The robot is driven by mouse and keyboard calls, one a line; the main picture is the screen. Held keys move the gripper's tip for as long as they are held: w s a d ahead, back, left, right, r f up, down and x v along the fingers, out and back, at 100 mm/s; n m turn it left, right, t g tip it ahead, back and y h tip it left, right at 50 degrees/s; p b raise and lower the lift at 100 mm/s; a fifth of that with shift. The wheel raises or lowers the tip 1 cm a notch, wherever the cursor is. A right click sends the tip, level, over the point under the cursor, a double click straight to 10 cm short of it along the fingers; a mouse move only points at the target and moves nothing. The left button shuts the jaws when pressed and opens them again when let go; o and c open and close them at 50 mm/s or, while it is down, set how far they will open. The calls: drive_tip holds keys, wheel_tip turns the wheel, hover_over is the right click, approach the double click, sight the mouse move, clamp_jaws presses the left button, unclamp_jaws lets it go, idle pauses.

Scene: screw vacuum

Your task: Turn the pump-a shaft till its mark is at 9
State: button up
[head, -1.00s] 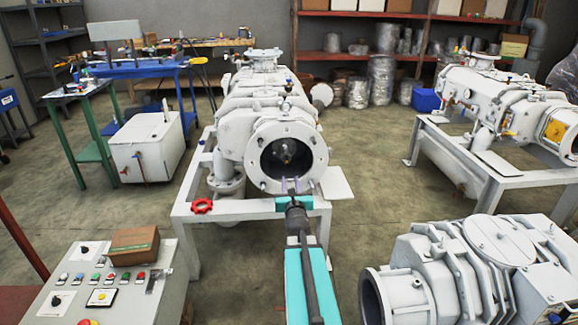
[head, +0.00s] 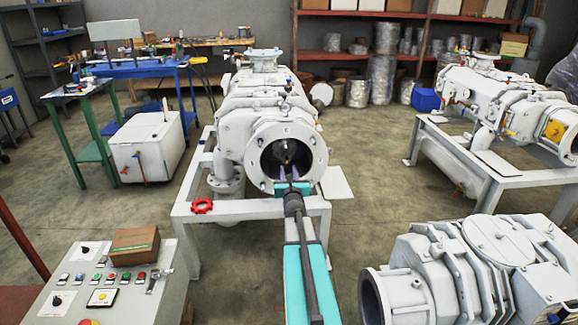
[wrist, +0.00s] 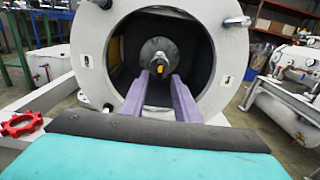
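The pump-a shaft (wrist: 160,52) is a round grey metal end deep inside the dark bore of the white pump's front flange (wrist: 94,50). A yellow mark (wrist: 160,68) shows at the lower edge of the shaft end, near the 6 position. In the head view the shaft (head: 286,150) is small and its mark is hard to read. My gripper (wrist: 160,78) has two purple fingers, parallel and apart, pointing into the bore. Their tips appear just below and either side of the shaft end, with nothing held. Whether they touch it I cannot tell. My gripper (head: 292,182) is at the flange's lower rim in the head view.
The flange ring surrounds my fingers, with bolts on its face. A red handwheel (head: 202,206) sits left on the pump's white frame (head: 240,209). A control panel (head: 105,285) stands front left, another pump (head: 470,265) front right.

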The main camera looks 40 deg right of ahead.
sight(287, 164)
drive_tip(key=shift+x, duration=2.3)
clamp_jaws()
drive_tip(key=shift+f, duration=0.1)
